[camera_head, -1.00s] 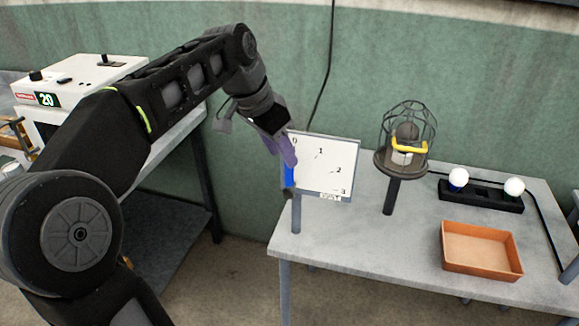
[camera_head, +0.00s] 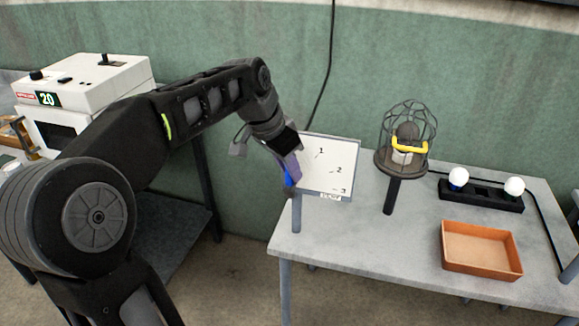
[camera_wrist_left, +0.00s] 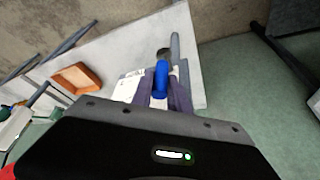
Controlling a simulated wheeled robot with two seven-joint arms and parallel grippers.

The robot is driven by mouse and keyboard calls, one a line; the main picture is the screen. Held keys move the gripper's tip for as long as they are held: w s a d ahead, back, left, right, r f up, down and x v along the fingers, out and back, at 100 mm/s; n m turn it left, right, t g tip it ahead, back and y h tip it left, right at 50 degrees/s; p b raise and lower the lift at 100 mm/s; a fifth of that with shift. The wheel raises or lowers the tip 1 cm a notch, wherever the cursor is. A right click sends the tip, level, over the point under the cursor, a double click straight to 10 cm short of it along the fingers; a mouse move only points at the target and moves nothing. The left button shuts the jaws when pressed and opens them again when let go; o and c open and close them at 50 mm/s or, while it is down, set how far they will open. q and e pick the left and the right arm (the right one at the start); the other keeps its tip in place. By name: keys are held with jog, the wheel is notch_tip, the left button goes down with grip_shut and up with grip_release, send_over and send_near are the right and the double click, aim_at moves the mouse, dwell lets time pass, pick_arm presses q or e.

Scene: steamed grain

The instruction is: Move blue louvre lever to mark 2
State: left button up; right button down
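The blue louvre lever (camera_head: 288,177) hangs at the left edge of a white marked board (camera_head: 342,152). Marks 1, 2 and 3 show on the board; its upper left corner is hidden by my gripper. My left gripper (camera_head: 291,168) reaches down to the lever from the upper left. In the left wrist view the blue lever (camera_wrist_left: 162,78) lies between the two purple fingers (camera_wrist_left: 161,96), with little gap on either side. Whether the fingers press on it cannot be told. My right gripper is not in view.
On the grey table (camera_head: 350,240) stand a caged lamp (camera_head: 405,140) with a yellow handle, a black holder (camera_head: 480,196) with two white bulbs, and an orange tray (camera_head: 480,250). A white machine (camera_head: 85,85) showing 20 stands at the left. The table's front left is clear.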

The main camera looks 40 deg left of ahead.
pick_arm(q)
grip_shut()
dwell(0.9)
